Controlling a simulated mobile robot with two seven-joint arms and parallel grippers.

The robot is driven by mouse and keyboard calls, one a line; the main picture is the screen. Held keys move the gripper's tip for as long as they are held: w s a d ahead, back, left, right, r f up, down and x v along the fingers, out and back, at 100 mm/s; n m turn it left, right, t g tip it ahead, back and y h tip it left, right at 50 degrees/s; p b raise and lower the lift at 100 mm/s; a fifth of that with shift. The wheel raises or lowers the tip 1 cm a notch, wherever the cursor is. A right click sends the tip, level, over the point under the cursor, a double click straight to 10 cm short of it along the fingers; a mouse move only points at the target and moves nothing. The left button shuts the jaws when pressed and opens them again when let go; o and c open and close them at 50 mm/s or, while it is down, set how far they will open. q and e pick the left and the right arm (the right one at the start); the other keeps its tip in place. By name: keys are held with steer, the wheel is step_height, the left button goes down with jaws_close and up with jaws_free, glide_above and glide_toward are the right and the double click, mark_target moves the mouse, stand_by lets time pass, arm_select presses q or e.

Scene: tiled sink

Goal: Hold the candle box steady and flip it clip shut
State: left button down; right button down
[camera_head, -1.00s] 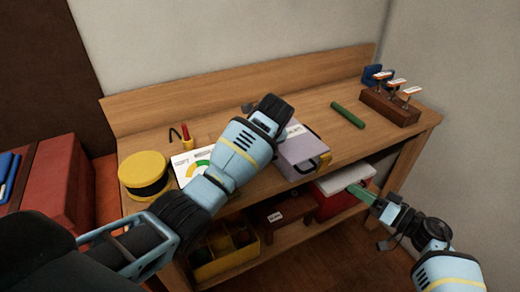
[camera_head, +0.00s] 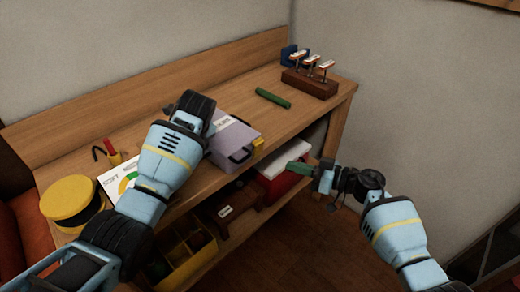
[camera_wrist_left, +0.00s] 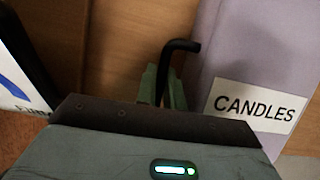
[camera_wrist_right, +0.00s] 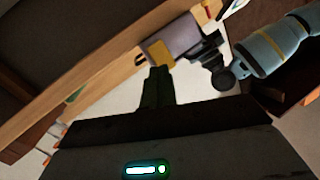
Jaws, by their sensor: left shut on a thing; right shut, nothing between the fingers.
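The lilac candle box (camera_head: 222,147) sits on the wooden workbench, with a black handle on its front and a yellow clip (camera_head: 258,144) at its front right corner. Its CANDLES label (camera_wrist_left: 255,107) shows in the left wrist view. My left gripper (camera_wrist_left: 164,85) is shut on a black bent bar (camera_wrist_left: 180,46) beside the box; in the head view my left arm hides it. My right gripper (camera_head: 298,167) is shut and empty, in front of the bench, right of and below the clip. In the right wrist view its green fingers (camera_wrist_right: 157,85) point toward the yellow clip (camera_wrist_right: 160,54), apart from it.
A yellow round tin (camera_head: 72,200) and a paper chart (camera_head: 118,182) are at the left. A red-and-white box (camera_head: 284,171) is on the shelf below.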

steer(key=s+r+m+h, duration=0.2)
steer(key=r+m+h, duration=0.1)
steer(key=m, duration=1.5)
steer(key=s+d+r+m+t+h, duration=0.1)
steer(key=s+r+m+h, duration=0.2)
steer(key=m, duration=1.4)
step_height(320, 180, up, 2)
steer(key=shift+s+d+r+m+h, duration=0.1)
steer(key=shift+s+d+m+h, duration=0.1)
steer(key=shift+s+m+h, duration=0.25)
